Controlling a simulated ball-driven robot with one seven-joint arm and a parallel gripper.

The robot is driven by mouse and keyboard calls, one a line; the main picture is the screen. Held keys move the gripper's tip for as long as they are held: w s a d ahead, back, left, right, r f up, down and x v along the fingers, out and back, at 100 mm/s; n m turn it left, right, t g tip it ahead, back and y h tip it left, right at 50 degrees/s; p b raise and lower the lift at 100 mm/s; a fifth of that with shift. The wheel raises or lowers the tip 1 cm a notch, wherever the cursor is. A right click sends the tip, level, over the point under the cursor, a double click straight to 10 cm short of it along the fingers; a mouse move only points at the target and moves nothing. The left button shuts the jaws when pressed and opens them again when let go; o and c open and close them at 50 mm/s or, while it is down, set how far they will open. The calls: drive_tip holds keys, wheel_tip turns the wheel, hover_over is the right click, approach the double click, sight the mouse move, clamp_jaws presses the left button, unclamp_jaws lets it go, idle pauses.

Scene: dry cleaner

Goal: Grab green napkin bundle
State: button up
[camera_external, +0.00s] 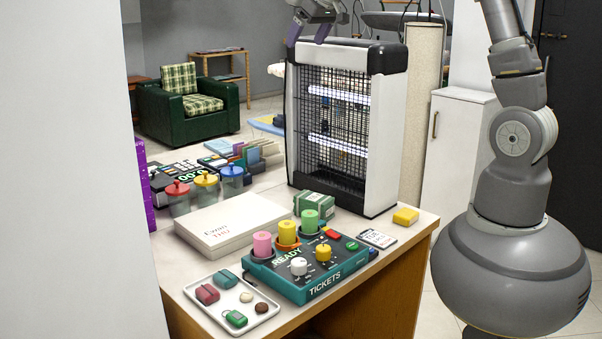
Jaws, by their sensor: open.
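A green bundle (314,203) with a pale band lies on the counter (405,236), just in front of the bug zapper and behind the ticket machine; it looks like the green napkin bundle. The ticket machine hides a little of its lower front. My gripper (307,34) is at the top edge of the view, above the top of the bug zapper. It is open and empty, well above and apart from the green bundle. Part of the arm behind it is out of view.
The tall bug zapper (337,126) stands behind the bundle. The teal ticket machine (312,283) with coloured cylinders stands in front. A white box (232,222) is left, a yellow block (405,216) right. A white tray (263,318) with small items lies at the front.

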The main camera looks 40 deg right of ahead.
drive_tip(key=s+r+t+b, duration=0.1)
drive_tip(key=s+r+t, duration=0.1)
drive_tip(key=r, duration=0.5)
drive_tip(key=s+r+t+b, duration=0.1)
drive_tip(key=s+r+t, duration=0.1)
drive_tip(key=s+r, duration=0.2)
wheel_tip(320, 180, up, 4)
drive_tip(key=shift+f+t, duration=0.15)
drive_tip(key=shift+t, duration=0.15)
drive_tip(key=s+r+t, duration=0.1)
drive_tip(key=s+r, duration=0.2)
drive_tip(key=r, duration=0.1)
drive_tip(key=s+r+t+b, duration=0.1)
drive_tip(key=s+r, duration=0.3)
drive_tip(key=s+r+t+b, duration=0.1)
drive_tip(key=s+r+t, duration=0.1)
drive_tip(key=r, duration=0.3)
drive_tip(key=shift+s+a, duration=0.1)
drive_tip(key=shift+s, duration=0.8)
drive_tip(key=shift+c, duration=0.4)
